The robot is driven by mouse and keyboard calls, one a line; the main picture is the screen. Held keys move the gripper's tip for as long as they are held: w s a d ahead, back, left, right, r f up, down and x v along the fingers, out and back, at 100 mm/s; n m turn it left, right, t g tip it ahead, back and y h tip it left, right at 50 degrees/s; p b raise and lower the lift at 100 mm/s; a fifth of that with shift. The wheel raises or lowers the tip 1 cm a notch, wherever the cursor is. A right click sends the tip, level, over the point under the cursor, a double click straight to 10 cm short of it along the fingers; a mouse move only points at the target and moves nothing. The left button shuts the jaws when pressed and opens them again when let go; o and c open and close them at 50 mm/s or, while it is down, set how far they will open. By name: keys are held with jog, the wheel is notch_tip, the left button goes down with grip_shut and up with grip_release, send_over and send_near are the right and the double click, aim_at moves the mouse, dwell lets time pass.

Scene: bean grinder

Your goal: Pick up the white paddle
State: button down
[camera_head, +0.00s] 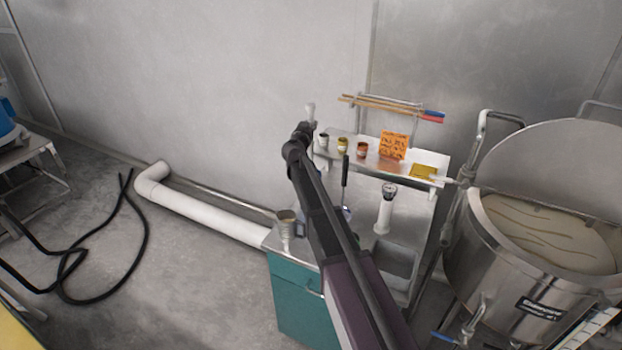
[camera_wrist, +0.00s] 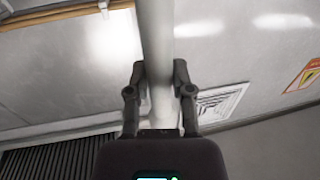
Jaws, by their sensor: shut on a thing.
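In the wrist view my gripper (camera_wrist: 159,75) is shut on a pale white shaft, which I take to be the white paddle (camera_wrist: 156,30). The shaft runs up between the fingers and out of the top of the picture, so its far end is hidden there. In the head view my gripper (camera_head: 304,129) is raised in front of the grey wall, above the left end of the steel shelf. A short pale piece (camera_head: 310,109) sticks up beside it, likely part of the paddle. My arm hides the rest.
The steel shelf (camera_head: 375,165) holds small cups, an orange box (camera_head: 394,146) and a yellow item (camera_head: 423,171). A rack with long sticks (camera_head: 385,104) hangs above. A large steel kettle (camera_head: 500,265) stands at right. A white pipe (camera_head: 205,214) and black hose lie left.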

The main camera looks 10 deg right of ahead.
jog(key=shift+r, duration=0.2)
notch_tip(320, 180, up, 28)
jog(key=p, duration=2.8)
jog(key=shift+f, duration=0.2)
jog(key=s+d+f+b, duration=0.2)
jog(key=s+d, duration=0.7)
jog(key=d, duration=0.5)
jog(key=shift+s, duration=0.4)
